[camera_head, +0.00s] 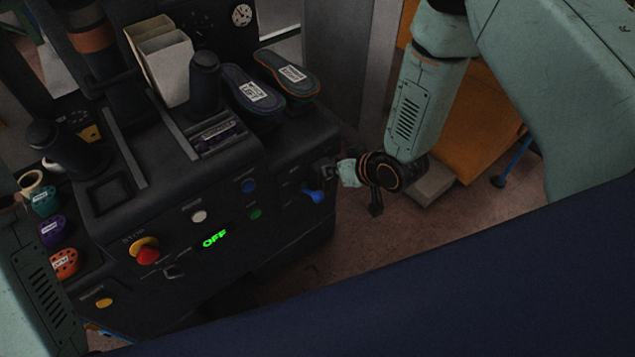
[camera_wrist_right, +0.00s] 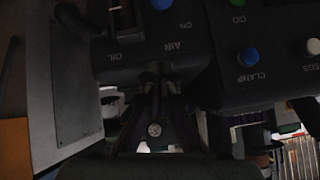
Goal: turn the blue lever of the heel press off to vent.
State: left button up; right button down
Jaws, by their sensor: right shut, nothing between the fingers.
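The heel press (camera_head: 190,190) is a large black machine on the left of the head view. Its blue lever (camera_head: 313,195) sticks out low at the right end of the front panel. In the right wrist view a blue lever end (camera_wrist_right: 161,4) shows at the top edge, close to upside-down labels ON, AIR and OIL. My right gripper (camera_head: 329,172) is beside the panel, just above and right of the lever. It is shut and empty, and its dark fingers (camera_wrist_right: 156,85) point at the panel. I cannot tell whether it touches the lever. My left gripper is out of view.
The panel carries a red stop knob (camera_head: 148,254), a blue button (camera_head: 249,186), a white button (camera_head: 199,216) and a green OFF display (camera_head: 215,239). Two soles (camera_head: 254,92) lie on top. An orange cabinet (camera_head: 478,125) stands behind my right arm. Floor (camera_head: 365,235) is open right of the press.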

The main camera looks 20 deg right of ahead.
jog(key=shift+w+f, duration=0.1)
jog(key=shift+f, duration=0.05)
jog(key=b, duration=0.4)
send_over(310, 193)
jog(key=w+d, duration=0.1)
jog(key=w, duration=0.1)
jog(key=f, duration=0.7)
jog(key=shift+w+f, duration=0.2)
jog(key=shift+s+d+f+b, duration=0.1)
jog(key=shift+s+f+b, duration=0.3)
jog(key=shift+s+f, duration=0.8)
jog(key=shift+f, duration=0.25)
